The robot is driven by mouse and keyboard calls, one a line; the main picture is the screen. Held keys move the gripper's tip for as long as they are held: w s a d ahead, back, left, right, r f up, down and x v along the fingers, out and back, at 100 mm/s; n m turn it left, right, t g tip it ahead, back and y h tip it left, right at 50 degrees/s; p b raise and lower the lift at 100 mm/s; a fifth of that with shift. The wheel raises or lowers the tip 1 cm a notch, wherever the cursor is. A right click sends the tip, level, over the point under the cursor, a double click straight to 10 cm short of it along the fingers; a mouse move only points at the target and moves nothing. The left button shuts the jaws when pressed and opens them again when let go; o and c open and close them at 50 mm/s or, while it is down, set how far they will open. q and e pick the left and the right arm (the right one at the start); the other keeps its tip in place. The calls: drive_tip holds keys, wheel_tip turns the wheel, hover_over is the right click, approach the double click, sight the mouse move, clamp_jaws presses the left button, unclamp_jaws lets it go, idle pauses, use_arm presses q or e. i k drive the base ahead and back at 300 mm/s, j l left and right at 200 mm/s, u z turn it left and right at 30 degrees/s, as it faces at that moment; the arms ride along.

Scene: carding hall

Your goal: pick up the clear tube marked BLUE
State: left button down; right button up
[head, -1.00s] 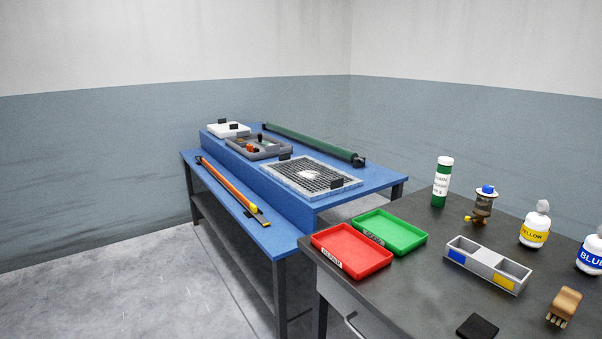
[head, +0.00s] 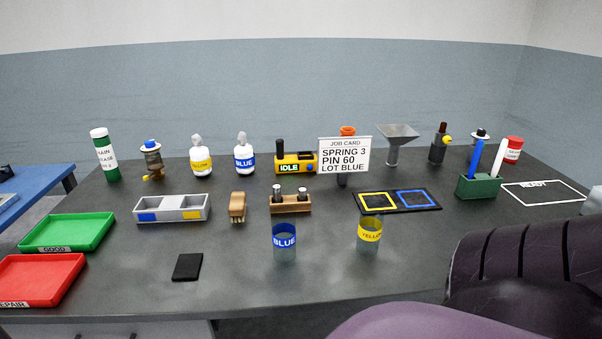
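The clear tube marked BLUE (head: 285,254) stands upright on the dark grey table near its front edge, in the middle of the head view. It has a blue band with white letters near its top. A similar clear tube marked YELLOW (head: 368,245) stands to its right, apart from it. A white bottle with a blue BLUE label (head: 244,161) stands farther back. Neither of my grippers shows in the head view, so their state is hidden.
A wooden block with two pegs (head: 290,205) is behind the BLUE tube, and a black pad (head: 187,267) lies to its left. A job card (head: 345,156) stands behind. A dark ribbed shape (head: 530,262) and a purple rounded one cover the lower right. Table around the BLUE tube is clear.

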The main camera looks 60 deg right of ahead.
sight(283, 216)
drive_tip(key=z, duration=1.55)
drive_tip(key=i+j+u, duration=0.2)
drive_tip(key=u, duration=0.2)
